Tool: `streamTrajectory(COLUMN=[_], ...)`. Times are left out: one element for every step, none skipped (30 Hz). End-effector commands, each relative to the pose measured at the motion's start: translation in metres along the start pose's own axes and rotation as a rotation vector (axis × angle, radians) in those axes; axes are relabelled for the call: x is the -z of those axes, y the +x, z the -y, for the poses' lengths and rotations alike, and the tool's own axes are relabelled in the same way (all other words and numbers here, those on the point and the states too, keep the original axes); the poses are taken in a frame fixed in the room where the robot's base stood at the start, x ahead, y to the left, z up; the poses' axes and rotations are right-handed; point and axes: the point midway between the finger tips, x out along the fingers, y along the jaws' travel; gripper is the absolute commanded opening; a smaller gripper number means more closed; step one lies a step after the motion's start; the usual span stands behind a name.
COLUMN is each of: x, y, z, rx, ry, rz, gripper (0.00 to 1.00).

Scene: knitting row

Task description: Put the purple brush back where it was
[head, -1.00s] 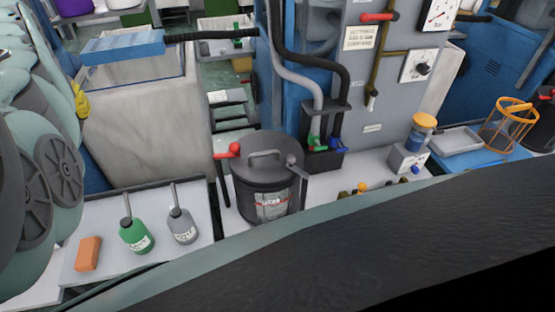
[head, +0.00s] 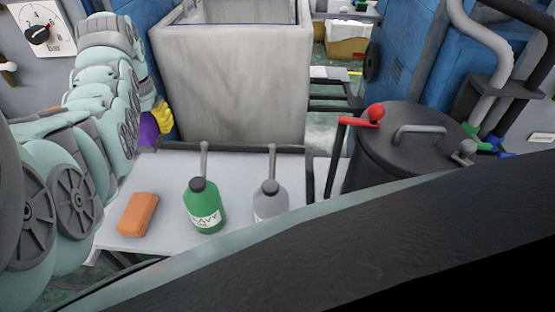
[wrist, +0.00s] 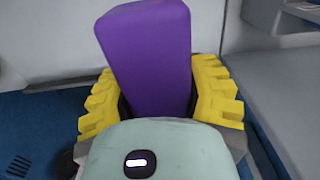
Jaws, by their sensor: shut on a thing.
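The purple brush shows in the wrist view (wrist: 150,55) as a plain purple block, upright and slightly tilted. My gripper (wrist: 158,95) has its yellow ridged fingers on both sides of the brush and is shut on it. In the head view, a small part of the purple brush (head: 149,130) shows beside the yellow fingers (head: 162,116), just left of the large pale tub and above the far left end of the grey bench. My arm hides much of the left side. The place where the brush was cannot be told from these frames.
The grey bench (head: 240,165) carries an orange block (head: 137,214), a green bottle (head: 205,205) and a grey bottle (head: 270,200). The pale tub (head: 230,80) stands behind. A dark lidded pot (head: 405,150) with a red-handled lever (head: 375,112) stands right.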

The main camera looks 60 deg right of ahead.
Motion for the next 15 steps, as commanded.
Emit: streamTrajectory(x=[0.002, 0.002, 0.002, 0.002, 0.002, 0.002, 0.002, 0.001, 0.000, 0.000, 0.001, 0.001, 0.001, 0.001, 0.001], y=[0.011, 0.013, 0.016, 0.018, 0.020, 0.025, 0.029, 0.034, 0.043, 0.048, 0.052, 0.058, 0.062, 0.067, 0.071], z=[-0.007, -0.008, -0.010, -0.011, -0.011, -0.012, -0.012, -0.013, -0.013, -0.012, -0.012, -0.012, -0.012, -0.012, -0.012], rx=[-0.001, -0.001, -0.001, -0.001, -0.001, -0.001, -0.001, -0.002, -0.002, -0.001, -0.001, -0.001, 0.000, -0.001, -0.001], ry=[0.015, 0.018, 0.022, 0.024, 0.025, 0.027, 0.027, 0.027, 0.027, 0.026, 0.026, 0.026, 0.026, 0.025, 0.025], rz=[0.000, 0.000, 0.000, 0.001, 0.001, 0.001, 0.002, 0.005, 0.009, 0.007, 0.007, 0.007, 0.006, 0.006, 0.005], gripper=[0.15, 0.15, 0.15, 0.15, 0.15, 0.15, 0.15, 0.15, 0.15, 0.15, 0.15, 0.15, 0.15, 0.15, 0.15])
